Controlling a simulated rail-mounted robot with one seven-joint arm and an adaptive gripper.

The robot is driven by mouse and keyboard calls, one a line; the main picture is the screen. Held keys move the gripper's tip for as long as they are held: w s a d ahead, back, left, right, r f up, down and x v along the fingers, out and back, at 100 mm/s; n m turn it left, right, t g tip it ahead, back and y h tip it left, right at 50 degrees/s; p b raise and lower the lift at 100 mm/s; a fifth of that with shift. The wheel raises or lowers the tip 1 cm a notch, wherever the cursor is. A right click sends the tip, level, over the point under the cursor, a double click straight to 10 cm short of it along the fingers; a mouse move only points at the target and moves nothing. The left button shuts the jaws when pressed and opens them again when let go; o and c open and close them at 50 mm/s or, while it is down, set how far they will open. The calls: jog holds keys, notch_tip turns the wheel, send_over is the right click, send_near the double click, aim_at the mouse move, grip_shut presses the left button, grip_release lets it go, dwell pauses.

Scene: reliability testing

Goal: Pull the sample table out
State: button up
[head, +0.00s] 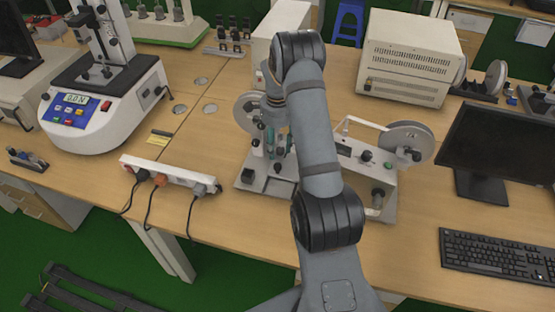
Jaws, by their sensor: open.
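My arm rises through the middle of the head view and bends down at the top, over a bench tester with two reels. My gripper (279,142) is small and partly hidden behind my forearm; it is open, above the left part of this tester. I cannot make out anything between its fingers. The tester's flat grey base plate (252,185) shows below and left of my arm. Its white body (368,172) shows to the right. My arm covers the middle of the tester. I cannot tell for certain which part is the sample table.
A white force tester (110,115) with a display stands at the left. A power strip (170,173) with plugged cables lies along the front edge. A monitor (500,140) and keyboard (497,255) are at the right. White boxes (408,50) stand behind. Some bench is bare left of the tester.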

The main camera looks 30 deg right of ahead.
aim_at(278, 165)
notch_tip(278, 165, down, 9)
jog(key=shift+r+p, duration=0.1)
jog(key=shift+p, duration=1.1)
grip_shut()
